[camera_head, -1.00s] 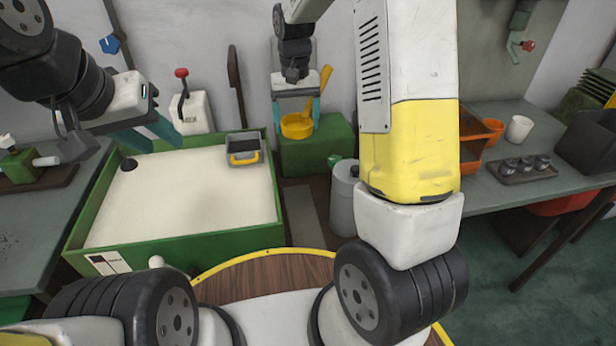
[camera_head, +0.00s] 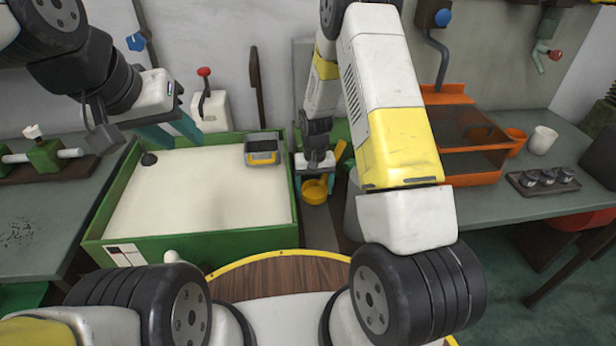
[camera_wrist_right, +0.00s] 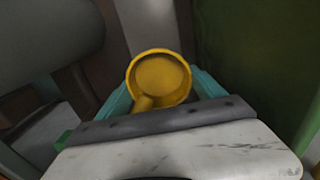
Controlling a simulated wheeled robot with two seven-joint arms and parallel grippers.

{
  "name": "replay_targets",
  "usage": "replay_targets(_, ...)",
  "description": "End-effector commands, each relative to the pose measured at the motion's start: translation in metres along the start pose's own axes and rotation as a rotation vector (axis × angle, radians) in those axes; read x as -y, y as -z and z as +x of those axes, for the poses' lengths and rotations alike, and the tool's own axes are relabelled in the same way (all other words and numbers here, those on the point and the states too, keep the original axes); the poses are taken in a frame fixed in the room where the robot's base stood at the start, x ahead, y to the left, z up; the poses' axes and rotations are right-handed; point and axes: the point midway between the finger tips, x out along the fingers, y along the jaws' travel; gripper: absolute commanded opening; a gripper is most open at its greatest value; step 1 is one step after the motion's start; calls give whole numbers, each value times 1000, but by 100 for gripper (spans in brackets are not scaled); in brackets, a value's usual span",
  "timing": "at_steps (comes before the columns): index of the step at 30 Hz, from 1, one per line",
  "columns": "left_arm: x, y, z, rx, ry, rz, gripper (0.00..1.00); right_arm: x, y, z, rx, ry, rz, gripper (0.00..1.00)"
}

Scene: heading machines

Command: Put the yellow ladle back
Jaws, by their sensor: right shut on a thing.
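The yellow ladle (camera_head: 315,191) is in my right gripper (camera_head: 316,178), its bowl hanging low just to the right of the green box's right wall. Its handle rises up to the right beside the gripper. In the right wrist view the ladle's round bowl (camera_wrist_right: 160,78) lies between the teal fingers (camera_wrist_right: 160,92), which are shut on the ladle. My left gripper (camera_head: 176,130) is above the left back part of the green box, its teal fingers apart and nothing seen between them.
The green-walled box (camera_head: 290,225) has a pale flat filling, a small yellow-and-grey container (camera_head: 262,150) and a dark knob. An orange-framed bin (camera_head: 470,178), orange cup, white cup (camera_head: 542,140) and tray (camera_head: 545,183) stand on the right table. A grey cylinder is partly hidden behind my right arm.

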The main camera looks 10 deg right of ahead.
Motion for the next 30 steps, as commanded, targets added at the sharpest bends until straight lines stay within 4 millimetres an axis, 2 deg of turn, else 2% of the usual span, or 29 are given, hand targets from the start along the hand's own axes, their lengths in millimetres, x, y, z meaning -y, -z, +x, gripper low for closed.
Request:
replay_targets(5,0,0,0,0,0,0,36,0,-1,12,2,0,0,46)
replay_targets(12,0,0,0,0,0,0,36,0,0,42,1,0,1,46)
replay_targets(22,0,0,0,0,0,0,36,0,0,44,1,0,0,46)
replay_targets(23,0,0,0,0,0,0,36,0,0,45,1,0,0,80)
replay_targets(24,0,0,0,0,0,0,36,0,0,44,0,0,0,87)
replay_targets(30,0,0,0,0,0,0,36,0,0,44,0,0,0,87)
